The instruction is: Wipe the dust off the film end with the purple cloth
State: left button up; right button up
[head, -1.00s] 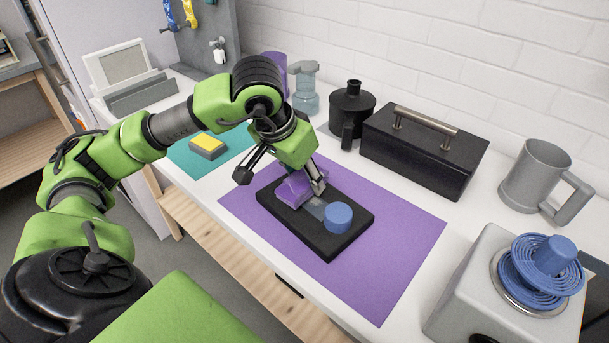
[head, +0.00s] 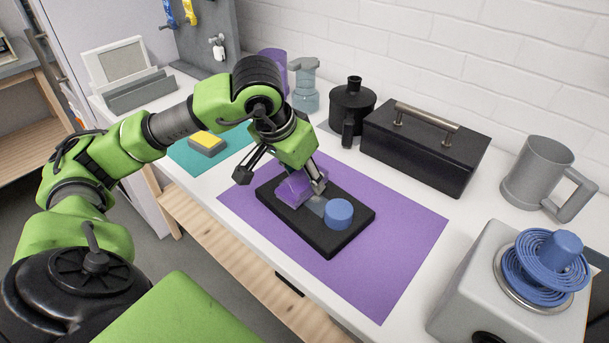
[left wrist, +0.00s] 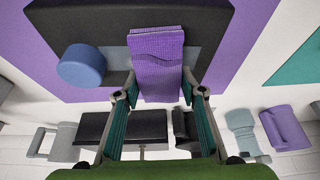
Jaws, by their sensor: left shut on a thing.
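The purple cloth (head: 293,190) is a folded pad between the fingers of my left gripper (head: 300,180), which is shut on it. The left wrist view shows the cloth (left wrist: 158,62) lying across a grey film strip (left wrist: 115,57), with film showing on both sides. The film strip (head: 317,206) lies on a black board (head: 325,243). A blue cylinder (head: 339,213) stands at the film's near right end, apart from the cloth. Dust cannot be made out. Film under the cloth is hidden. My right gripper is not in view.
The board lies on a purple mat (head: 390,260). Behind it stand a black toolbox (head: 420,150), a black bottle (head: 352,105) and a grey mug (head: 536,175). A grey machine with a blue reel (head: 545,262) is at right. A yellow-topped block (head: 207,145) lies on a teal mat.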

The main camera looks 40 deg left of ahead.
aim_at(314, 198)
pick_arm(q)
jog(key=shift+f+b, duration=0.4)
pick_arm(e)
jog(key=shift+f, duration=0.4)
pick_arm(q)
jog(key=shift+d, duration=0.1)
jog(key=shift+s+d+r+p, duration=0.1)
jog(key=shift+s+d+p, duration=0.1)
jog(key=shift+d, duration=0.65)
jog(key=shift+s+d+p, duration=0.1)
jog(key=shift+d+p, duration=0.05)
jog(key=shift+d, duration=0.7)
jog(key=shift+s+d, duration=0.1)
jog(key=shift+d, duration=0.15)
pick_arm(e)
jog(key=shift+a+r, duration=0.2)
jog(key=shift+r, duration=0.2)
pick_arm(q)
jog(key=shift+d, duration=0.15)
